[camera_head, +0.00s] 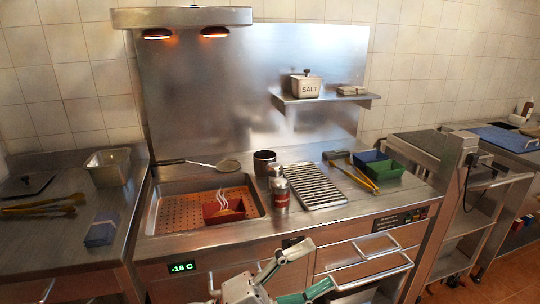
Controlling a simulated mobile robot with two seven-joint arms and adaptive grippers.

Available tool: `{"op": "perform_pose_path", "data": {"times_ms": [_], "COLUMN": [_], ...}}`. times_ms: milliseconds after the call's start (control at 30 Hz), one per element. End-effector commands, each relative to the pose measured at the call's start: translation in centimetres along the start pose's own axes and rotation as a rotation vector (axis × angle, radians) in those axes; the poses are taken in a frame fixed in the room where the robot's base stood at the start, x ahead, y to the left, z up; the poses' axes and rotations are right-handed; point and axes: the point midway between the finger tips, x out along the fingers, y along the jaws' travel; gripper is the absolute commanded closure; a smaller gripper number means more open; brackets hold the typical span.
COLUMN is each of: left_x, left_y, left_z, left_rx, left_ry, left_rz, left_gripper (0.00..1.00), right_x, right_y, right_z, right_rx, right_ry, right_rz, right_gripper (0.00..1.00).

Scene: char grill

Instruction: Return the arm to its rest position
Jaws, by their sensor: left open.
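My left gripper (318,265) is at the bottom centre, in front of the counter's drawers and below the worktop edge. Its two fingers, with green parts, are spread apart toward the right, with nothing between them. The rest of my left arm is mostly cut off by the bottom edge. My right gripper does not show.
The steel counter (345,225) carries a red fries box (222,212) in a perforated well, a striped grill rack (316,186), cans, yellow-handled tongs, and blue and green bins (384,173). Drawer handles (378,246) stick out near my gripper. A side counter with tongs stands left.

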Motion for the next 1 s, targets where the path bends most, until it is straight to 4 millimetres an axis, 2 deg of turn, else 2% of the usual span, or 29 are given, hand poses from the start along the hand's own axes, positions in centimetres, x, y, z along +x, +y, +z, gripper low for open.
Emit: {"op": "perform_pose_path", "data": {"times_ms": [100,167,200,267,300,367,467,533,600,700,833,900,1000], "left_x": [-4.1,-6.8,-8.8,-12.1,-14.6,-18.1,-24.1,-28.2,-32.0,-36.5,-40.5,-41.7,-42.4], "left_y": [1.8,3.0,4.1,6.0,7.4,9.5,13.0,15.4,17.6,19.9,21.9,22.5,22.8], "left_z": [3.6,5.4,6.3,7.4,7.9,8.2,7.7,6.7,5.1,2.8,0.0,-0.8,-1.4], "left_rx": [-0.209,-0.310,-0.378,-0.481,-0.550,-0.644,-0.792,-0.886,-0.974,-1.077,-1.167,-1.194,-1.213], "left_ry": [-0.258,-0.386,-0.471,-0.600,-0.685,-0.805,-0.992,-1.113,-1.225,-1.359,-1.477,-1.514,-1.537], "left_rz": [-0.054,-0.074,-0.085,-0.099,-0.106,-0.113,-0.119,-0.120,-0.119,-0.116,-0.111,-0.109,-0.110], "left_gripper": [0.24,0.24,0.24,0.24,0.24,0.24,0.24,0.24,0.24,0.24,0.24,0.24,0.24], "right_x": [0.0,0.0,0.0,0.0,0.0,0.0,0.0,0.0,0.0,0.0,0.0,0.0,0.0], "right_y": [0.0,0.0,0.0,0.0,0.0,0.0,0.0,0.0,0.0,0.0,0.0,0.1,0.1], "right_z": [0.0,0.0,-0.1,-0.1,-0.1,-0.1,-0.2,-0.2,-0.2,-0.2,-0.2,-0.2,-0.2], "right_rx": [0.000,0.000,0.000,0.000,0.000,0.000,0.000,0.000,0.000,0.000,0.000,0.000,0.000], "right_ry": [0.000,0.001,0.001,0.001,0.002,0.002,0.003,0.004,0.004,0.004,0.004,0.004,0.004], "right_rz": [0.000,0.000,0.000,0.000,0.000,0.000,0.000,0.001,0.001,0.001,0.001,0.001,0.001], "right_gripper": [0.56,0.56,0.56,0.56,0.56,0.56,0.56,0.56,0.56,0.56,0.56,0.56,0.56]}}
